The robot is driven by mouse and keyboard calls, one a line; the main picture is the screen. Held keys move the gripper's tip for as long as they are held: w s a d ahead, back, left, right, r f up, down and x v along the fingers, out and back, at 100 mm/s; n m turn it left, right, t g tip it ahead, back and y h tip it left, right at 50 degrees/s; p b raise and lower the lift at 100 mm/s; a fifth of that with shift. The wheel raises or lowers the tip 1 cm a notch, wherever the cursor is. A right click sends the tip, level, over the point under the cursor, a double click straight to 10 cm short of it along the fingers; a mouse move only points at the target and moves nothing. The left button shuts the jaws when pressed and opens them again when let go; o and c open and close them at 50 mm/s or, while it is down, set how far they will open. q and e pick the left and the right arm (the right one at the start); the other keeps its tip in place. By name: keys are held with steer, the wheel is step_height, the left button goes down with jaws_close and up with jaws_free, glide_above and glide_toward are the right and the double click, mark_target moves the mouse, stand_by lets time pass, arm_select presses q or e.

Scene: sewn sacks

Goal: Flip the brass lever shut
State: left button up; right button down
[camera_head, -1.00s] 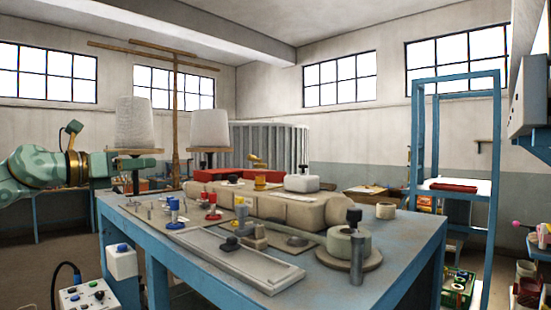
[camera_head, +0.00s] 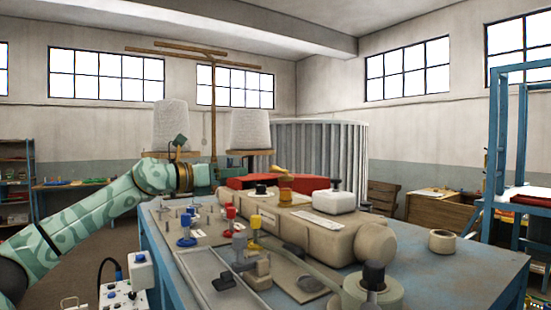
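A small brass-coloured piece (camera_head: 278,169), which looks like the lever, shows behind an amber cup-shaped part (camera_head: 286,189) at the far side of the workbench (camera_head: 415,247). It is small and partly hidden, so I cannot tell its exact position. My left gripper (camera_head: 208,177) is at the end of the green patterned arm, over the bench's far left side, left of the brass piece and apart from it. Its fingers are small and seen from the side; I cannot tell whether they are open. My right gripper is out of view.
A long tan sack (camera_head: 325,232) lies across the bench, with a white block (camera_head: 333,201) on it. Blue, red and yellow knobbed parts stand in front, including a blue-based one (camera_head: 186,228). Two pale cones (camera_head: 171,124) stand behind.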

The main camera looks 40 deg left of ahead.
mark_target(272, 168)
arm_select(q)
steer(key=p+x, duration=0.7)
steer(key=x, duration=0.5)
steer(key=shift+d+r+p, duration=0.1)
steer(key=shift+p, duration=0.25)
steer(key=shift+w+d, duration=0.15)
steer(key=shift+w, duration=0.3)
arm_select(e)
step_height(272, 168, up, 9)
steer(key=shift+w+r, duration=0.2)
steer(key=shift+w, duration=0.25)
arm_select(q)
steer(key=shift+c, duration=0.3)
